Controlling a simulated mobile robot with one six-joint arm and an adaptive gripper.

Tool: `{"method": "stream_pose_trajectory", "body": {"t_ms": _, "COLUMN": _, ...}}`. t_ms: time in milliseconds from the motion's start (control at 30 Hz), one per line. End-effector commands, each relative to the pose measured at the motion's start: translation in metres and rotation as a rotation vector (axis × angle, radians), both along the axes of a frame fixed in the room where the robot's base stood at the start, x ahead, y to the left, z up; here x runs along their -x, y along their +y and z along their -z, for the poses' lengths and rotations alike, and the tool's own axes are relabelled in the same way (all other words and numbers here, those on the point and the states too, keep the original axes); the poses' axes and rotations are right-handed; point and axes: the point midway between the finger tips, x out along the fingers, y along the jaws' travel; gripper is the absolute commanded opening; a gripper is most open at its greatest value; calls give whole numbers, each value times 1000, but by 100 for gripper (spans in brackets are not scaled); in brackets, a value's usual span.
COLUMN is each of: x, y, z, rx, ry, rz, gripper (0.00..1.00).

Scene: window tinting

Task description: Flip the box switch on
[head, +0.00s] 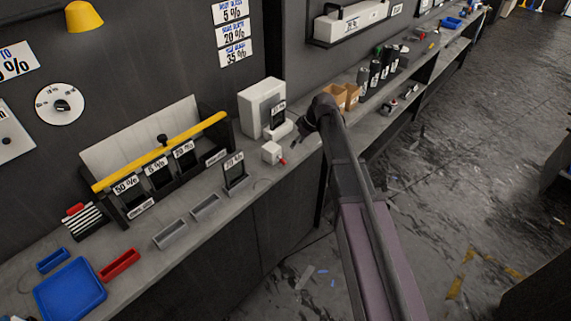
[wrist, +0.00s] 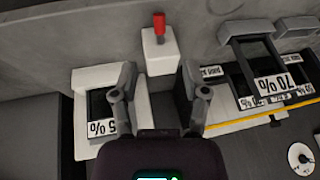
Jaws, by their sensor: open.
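The box switch is a small white box (head: 271,152) with a red lever (head: 283,162) on the grey bench, beside a larger white device. In the wrist view, the white box (wrist: 160,52) is at top centre, beyond my fingertips, and its red lever (wrist: 159,27) sticks out toward the top of the picture. My gripper (head: 302,134) is just right of the box in the head view. The wrist view shows my gripper (wrist: 160,82) open and empty, its fingers spread to either side of the box's line. No contact shows. I cannot tell the lever's on or off position.
A white device (head: 262,106) with a dark-framed card stands behind the switch. A framed 70% card (head: 235,170) stands to its left, near grey trays (head: 170,233). Cardboard boxes (head: 352,95) and dark bottles (head: 375,73) are to the right. Bare bench lies near the switch.

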Motion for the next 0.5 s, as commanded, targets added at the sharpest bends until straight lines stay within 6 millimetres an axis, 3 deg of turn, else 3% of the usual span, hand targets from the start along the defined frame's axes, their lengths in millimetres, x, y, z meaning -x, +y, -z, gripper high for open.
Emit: {"method": "stream_pose_trajectory", "body": {"t_ms": 500, "x": -3, "y": 19, "z": 45, "rx": 0, "ry": 0, "rz": -1, "gripper": 59}}
